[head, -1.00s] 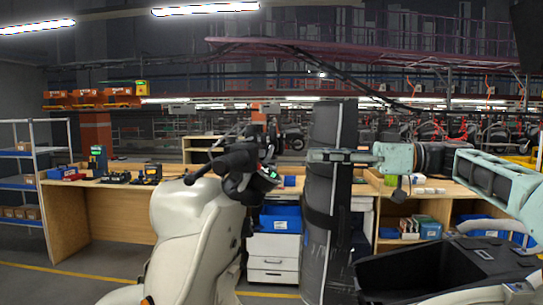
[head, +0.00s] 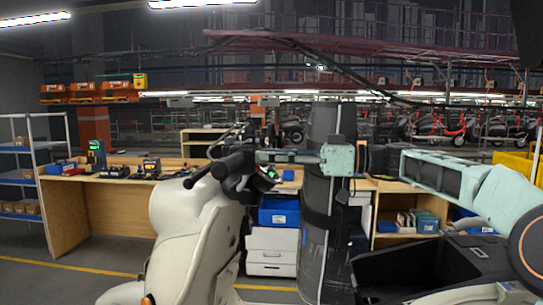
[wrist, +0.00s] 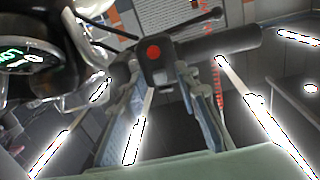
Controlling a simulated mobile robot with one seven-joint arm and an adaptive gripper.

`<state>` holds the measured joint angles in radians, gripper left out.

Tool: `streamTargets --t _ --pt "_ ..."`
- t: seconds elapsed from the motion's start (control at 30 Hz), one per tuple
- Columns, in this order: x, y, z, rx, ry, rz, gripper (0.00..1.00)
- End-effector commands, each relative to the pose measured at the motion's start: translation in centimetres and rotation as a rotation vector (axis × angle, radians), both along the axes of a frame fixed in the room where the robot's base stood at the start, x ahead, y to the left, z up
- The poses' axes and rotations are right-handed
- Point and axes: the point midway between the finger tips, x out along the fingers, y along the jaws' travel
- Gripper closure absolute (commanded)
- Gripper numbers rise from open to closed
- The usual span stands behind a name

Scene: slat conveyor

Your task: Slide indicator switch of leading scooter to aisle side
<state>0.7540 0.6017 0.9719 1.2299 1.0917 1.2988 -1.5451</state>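The leading scooter (head: 180,215) is cream-white and stands at left of centre in the head view. Its black handlebar grip (head: 232,163) and lit dashboard (head: 268,172) are at the top. In the wrist view, the dashboard (wrist: 25,55) is at upper left and the grip (wrist: 215,42) at upper right. Between them is a black switch housing (wrist: 158,72) with a round red button (wrist: 153,52). I cannot make out the indicator slider. My gripper (head: 262,157) reaches left to the handlebar. In the wrist view its fingers (wrist: 162,82) are apart, with the housing between or just beyond their tips; contact is unclear.
A dark wrapped column (head: 316,240) stands right behind the scooter's front. A black open bin (head: 400,275) is at lower right. Wooden workbenches (head: 110,215) with tools and blue bins (head: 279,212) lie behind. A shelf rack (head: 60,190) stands at far left.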

Motion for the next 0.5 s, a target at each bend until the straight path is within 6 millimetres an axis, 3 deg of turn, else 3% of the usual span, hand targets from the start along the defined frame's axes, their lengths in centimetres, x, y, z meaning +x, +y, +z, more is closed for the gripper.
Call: streamTargets --t 0.03,0.3,0.5 --pt "0.0 -0.01 0.0 0.0 0.0 0.0 0.71" --pt "0.0 -0.02 0.0 0.0 0.0 0.0 1.0" --pt "0.01 -0.03 0.0 0.0 0.001 0.0 1.0"
